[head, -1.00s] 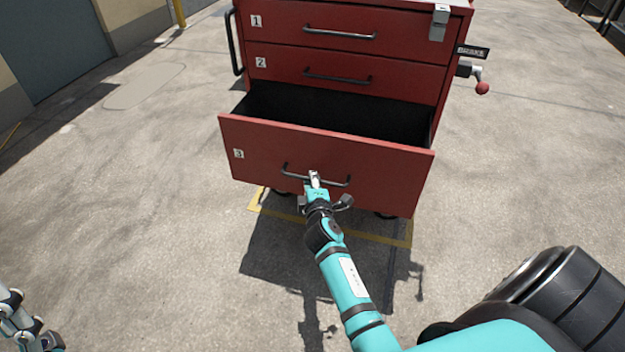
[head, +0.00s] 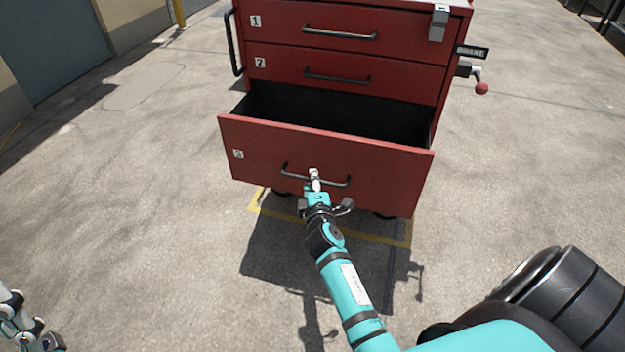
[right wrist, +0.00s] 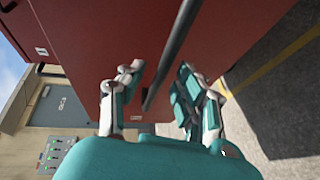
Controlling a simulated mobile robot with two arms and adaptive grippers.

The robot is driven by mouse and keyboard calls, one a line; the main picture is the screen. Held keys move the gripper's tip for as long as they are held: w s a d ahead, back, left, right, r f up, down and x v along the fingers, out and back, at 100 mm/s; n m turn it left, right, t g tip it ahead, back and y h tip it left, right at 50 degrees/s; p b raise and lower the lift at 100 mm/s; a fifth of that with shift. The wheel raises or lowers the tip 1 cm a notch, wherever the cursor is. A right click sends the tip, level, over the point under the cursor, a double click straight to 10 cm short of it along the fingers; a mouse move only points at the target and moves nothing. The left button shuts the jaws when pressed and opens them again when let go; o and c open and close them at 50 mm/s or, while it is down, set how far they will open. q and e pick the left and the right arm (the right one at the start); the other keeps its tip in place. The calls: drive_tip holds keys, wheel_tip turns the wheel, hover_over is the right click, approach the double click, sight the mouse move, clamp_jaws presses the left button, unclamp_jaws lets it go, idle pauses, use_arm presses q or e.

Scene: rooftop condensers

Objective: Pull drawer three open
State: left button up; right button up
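Drawer three (head: 270,150) is the bottom drawer of a red cabinet and stands pulled well out, its dark inside showing. Its black bar handle (head: 292,173) runs across the front and also shows in the right wrist view (right wrist: 178,45). My right gripper (head: 315,178) is at the middle of the handle. In the right wrist view its fingers (right wrist: 162,85) are spread, with the bar between them and a gap on each side. Part of my left arm's end (head: 25,325) shows at the lower left corner; its finger state is unclear.
Drawer one (head: 280,28) and drawer two (head: 285,65) are shut above. A brake lever with a red knob (head: 482,88) sticks out on the cabinet's right. A yellow line (head: 380,238) marks the floor below. Concrete around the cabinet is clear.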

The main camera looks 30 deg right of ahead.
drive_tip(key=v, duration=0.6)
idle(0.3)
